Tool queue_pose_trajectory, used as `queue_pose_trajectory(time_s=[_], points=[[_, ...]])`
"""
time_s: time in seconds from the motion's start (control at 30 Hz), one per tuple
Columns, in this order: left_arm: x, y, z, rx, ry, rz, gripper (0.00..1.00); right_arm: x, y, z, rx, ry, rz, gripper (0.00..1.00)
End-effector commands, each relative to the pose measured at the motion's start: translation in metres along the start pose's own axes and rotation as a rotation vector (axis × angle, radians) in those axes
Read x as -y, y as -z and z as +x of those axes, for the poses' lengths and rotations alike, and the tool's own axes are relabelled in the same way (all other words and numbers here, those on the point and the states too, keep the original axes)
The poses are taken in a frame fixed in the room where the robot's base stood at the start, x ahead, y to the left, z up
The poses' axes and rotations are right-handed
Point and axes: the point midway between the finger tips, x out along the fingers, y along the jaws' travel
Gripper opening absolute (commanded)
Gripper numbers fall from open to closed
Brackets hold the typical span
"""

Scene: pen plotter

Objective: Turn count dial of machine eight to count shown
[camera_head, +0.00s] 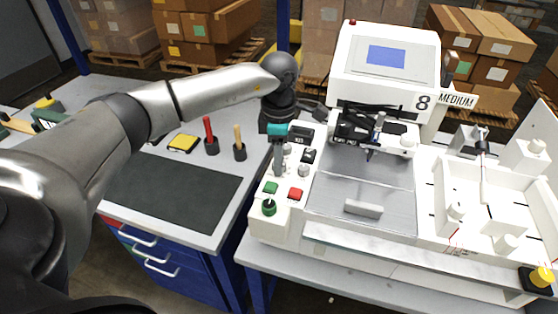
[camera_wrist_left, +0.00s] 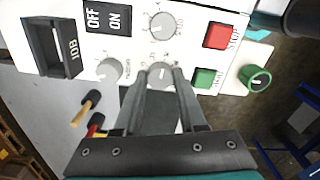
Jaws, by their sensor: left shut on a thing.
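Machine eight (camera_head: 385,75) is white, with a blue screen and an "8" on its housing. I can read no count on the screen. Its control panel (camera_head: 270,190) is at its left front. My left gripper (camera_head: 278,172) points down at this panel. In the left wrist view its fingers (camera_wrist_left: 160,80) are shut around a grey dial (camera_wrist_left: 160,71). Another grey dial with a numbered scale (camera_wrist_left: 162,26) and a third grey dial (camera_wrist_left: 108,70) are beside it, apart from the fingers. The held dial's label and setting are hidden or too small to read. My right gripper is out of view.
Close to the fingers are a green START button (camera_wrist_left: 204,77), a red STOP button (camera_wrist_left: 218,36), an OFF/ON switch (camera_wrist_left: 106,17) and a JOB slot (camera_wrist_left: 55,45). A green knob (camera_head: 269,207) stands at the panel's front corner. Two handled tools (camera_head: 209,137) stand on the left bench.

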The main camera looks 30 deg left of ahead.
Motion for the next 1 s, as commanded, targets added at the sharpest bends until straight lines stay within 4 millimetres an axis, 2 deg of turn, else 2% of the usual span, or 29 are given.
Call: queue_pose_trajectory(time_s=[0.3,0.73,0.77,1.0], points=[[-0.0009,-0.0009,-0.0015,0.004,-0.004,0.08,0.0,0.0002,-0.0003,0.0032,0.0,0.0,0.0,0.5],[-0.0009,-0.0011,-0.0018,0.005,-0.004,0.086,0.0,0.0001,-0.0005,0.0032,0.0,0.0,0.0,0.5],[-0.0009,-0.0011,-0.0019,0.005,-0.004,0.086,0.42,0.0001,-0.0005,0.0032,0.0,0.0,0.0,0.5],[-0.0004,-0.0007,-0.001,0.003,-0.002,0.086,0.69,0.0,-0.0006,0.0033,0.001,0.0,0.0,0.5]])
